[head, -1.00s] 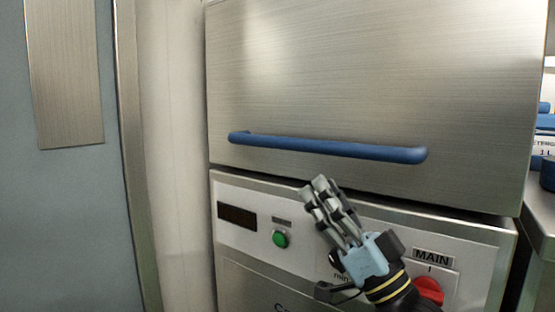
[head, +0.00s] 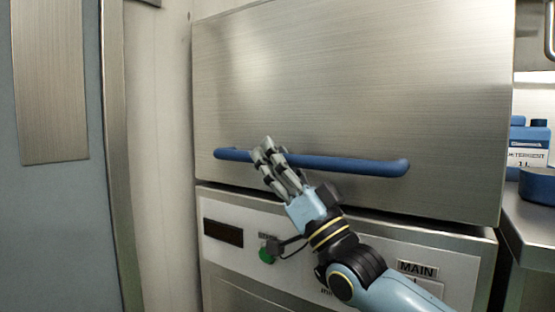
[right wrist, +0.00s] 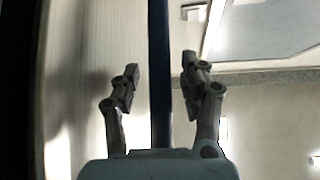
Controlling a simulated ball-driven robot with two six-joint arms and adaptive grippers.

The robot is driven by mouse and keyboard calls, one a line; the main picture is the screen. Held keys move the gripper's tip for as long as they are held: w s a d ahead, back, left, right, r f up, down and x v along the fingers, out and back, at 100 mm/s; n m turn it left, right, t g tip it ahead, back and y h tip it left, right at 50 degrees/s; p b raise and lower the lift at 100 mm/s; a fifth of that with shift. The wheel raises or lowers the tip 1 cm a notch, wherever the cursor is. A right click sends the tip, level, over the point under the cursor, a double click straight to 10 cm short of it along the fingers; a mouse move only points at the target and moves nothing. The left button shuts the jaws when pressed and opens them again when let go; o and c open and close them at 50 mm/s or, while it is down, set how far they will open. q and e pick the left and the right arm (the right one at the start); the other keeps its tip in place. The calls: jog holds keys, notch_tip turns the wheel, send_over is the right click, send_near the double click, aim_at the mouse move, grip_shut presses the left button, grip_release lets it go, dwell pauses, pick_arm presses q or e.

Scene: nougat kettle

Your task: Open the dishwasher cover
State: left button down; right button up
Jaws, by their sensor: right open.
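The dishwasher cover (head: 350,80) is a large brushed-steel panel, closed down above the control panel. A long blue handle (head: 345,164) runs across its lower part. My right gripper (head: 266,152) is open at the left half of the handle and hides part of it in the head view. In the right wrist view the handle (right wrist: 160,80) stands as a dark blue bar between the two open fingers (right wrist: 160,85), with a gap to each finger. My left gripper is not in view.
The control panel (head: 225,258) below carries a dark display, a green button (head: 267,256) and a MAIN label. A blue detergent container (head: 528,145) stands on the steel counter (head: 530,225) at the right. A blue-grey door (head: 55,220) is at the left.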

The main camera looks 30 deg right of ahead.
aim_at(277, 105)
grip_shut()
dwell(0.3)
